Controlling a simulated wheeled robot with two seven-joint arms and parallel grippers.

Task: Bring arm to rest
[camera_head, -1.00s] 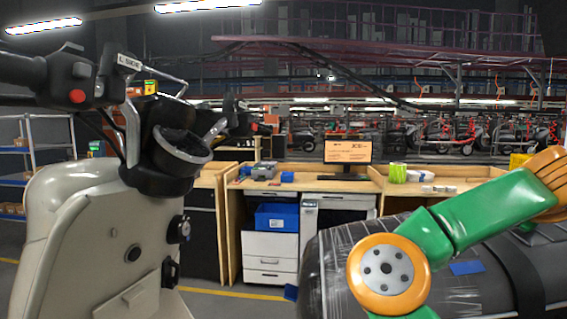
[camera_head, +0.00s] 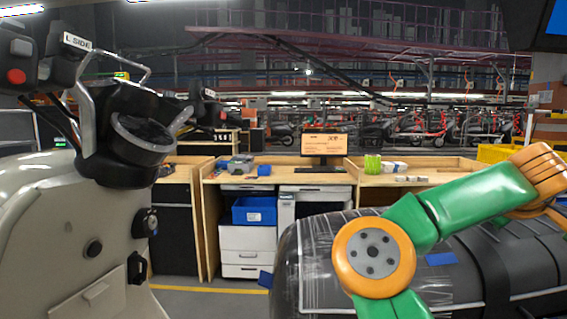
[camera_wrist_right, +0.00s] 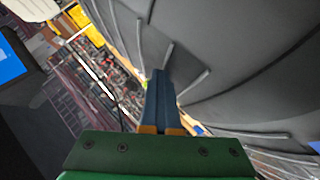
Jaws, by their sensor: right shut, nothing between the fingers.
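My right arm (camera_head: 462,207), green and orange, comes in at the lower right of the head view, bent in front of a dark wrapped bundle. Its gripper is outside the head view. In the right wrist view my right gripper (camera_wrist_right: 162,84) points away from the camera with its blue-grey fingers together and nothing between them. The dark ribbed surface of the bundle (camera_wrist_right: 225,60) lies close beside and beyond the fingers; I cannot tell whether they touch it. My left arm and gripper are not in view.
A cream scooter body (camera_head: 60,230) with black handlebar parts stands close at the left. The wrapped dark bundle (camera_head: 315,262) fills the lower right. Behind are wooden workbenches (camera_head: 208,215), a monitor (camera_head: 324,145) and a blue bin (camera_head: 254,211). Some floor shows between scooter and bundle.

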